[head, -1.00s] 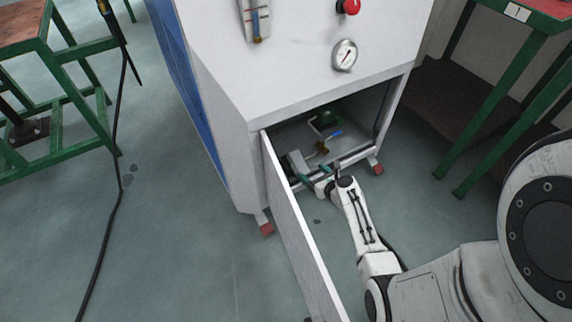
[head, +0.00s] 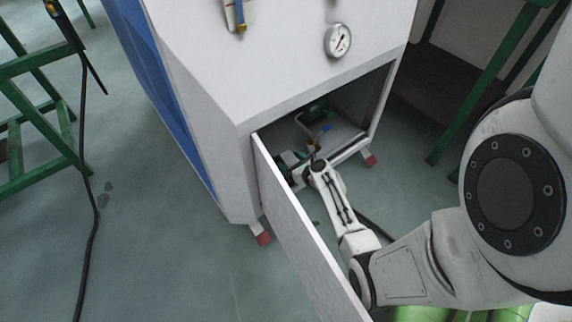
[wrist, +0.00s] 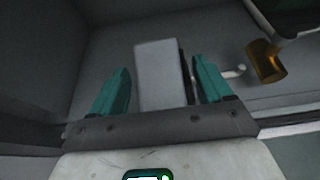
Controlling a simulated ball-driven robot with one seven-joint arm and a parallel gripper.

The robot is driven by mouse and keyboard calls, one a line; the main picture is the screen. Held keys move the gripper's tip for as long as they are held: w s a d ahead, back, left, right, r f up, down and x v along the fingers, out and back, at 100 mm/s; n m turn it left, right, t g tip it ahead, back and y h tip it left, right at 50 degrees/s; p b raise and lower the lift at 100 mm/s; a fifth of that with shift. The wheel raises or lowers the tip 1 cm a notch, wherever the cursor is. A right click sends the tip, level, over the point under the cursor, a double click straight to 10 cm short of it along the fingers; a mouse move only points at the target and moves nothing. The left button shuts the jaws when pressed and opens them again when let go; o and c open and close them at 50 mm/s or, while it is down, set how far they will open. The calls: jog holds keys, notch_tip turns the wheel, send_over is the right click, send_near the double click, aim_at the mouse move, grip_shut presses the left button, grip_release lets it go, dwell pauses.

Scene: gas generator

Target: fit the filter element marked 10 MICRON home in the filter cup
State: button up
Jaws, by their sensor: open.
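My gripper (wrist: 162,68) is open inside the cabinet's lower bay, its two teal fingers spread. In the wrist view a plain light grey block (wrist: 158,75) shows between the fingers, with a narrow dark edge on its right. I cannot tell whether the fingers touch it, or whether it is part of the task. In the head view my gripper (head: 293,166) is at the bay's left front, partly hidden by the open door. I cannot make out a filter element, a 10 MICRON marking or a filter cup in either view.
The open door (head: 295,225) stands left of my arm. A brass fitting (wrist: 266,62) with pale piping is right of the fingers. A blue part (head: 326,128) and a green part (head: 316,109) sit deeper in the bay. A front rail (head: 350,147) crosses the opening.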

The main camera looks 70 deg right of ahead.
jog(key=shift+r, duration=0.1)
jog(key=c, duration=1.2)
jog(key=shift+r, duration=0.1)
